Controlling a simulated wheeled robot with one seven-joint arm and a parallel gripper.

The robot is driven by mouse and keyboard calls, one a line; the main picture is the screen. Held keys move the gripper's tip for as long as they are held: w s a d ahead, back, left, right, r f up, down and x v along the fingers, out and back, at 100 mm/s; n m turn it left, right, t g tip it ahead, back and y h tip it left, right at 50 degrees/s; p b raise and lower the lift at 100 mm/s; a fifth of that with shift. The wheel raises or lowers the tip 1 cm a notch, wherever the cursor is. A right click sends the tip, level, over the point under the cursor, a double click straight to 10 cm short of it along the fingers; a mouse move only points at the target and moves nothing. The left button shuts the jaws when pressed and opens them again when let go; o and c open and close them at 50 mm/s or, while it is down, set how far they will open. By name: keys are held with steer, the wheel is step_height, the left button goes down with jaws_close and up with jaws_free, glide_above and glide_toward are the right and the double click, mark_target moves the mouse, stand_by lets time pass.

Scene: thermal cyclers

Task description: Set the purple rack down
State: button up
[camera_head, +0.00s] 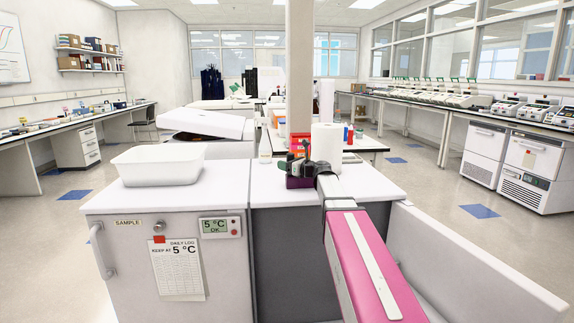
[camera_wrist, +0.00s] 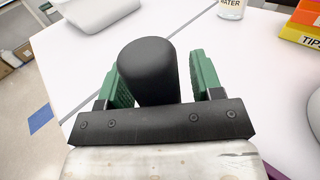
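The purple rack (camera_head: 299,182) is at the middle of the white counter top in the head view, right below my gripper. It is small and dark purple, and my arm partly covers it. My gripper (camera_head: 301,156) points down over it. In the wrist view, my gripper's green finger pads (camera_wrist: 160,85) stand on both sides of a black rounded post (camera_wrist: 150,70). The left pad meets the post's outline; a narrow gap shows on the right, so a firm grip cannot be confirmed. A purple edge shows at the lower right. Whether the rack's underside touches the counter is hard to tell.
A white tub (camera_head: 158,166) stands on the left of the counter (camera_head: 222,178). Behind the rack are a paper towel roll (camera_head: 325,147), a water bottle (camera_head: 265,150) and orange tip boxes (camera_head: 300,142). A pale column rises behind them. Bare counter lies left of the rack.

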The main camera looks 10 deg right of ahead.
steer(key=shift+s+d+r, duration=0.1)
steer(key=shift+s+r, duration=0.05)
steer(key=v, duration=1.1)
steer(key=shift+s+d, duration=0.2)
steer(key=shift+d, duration=0.05)
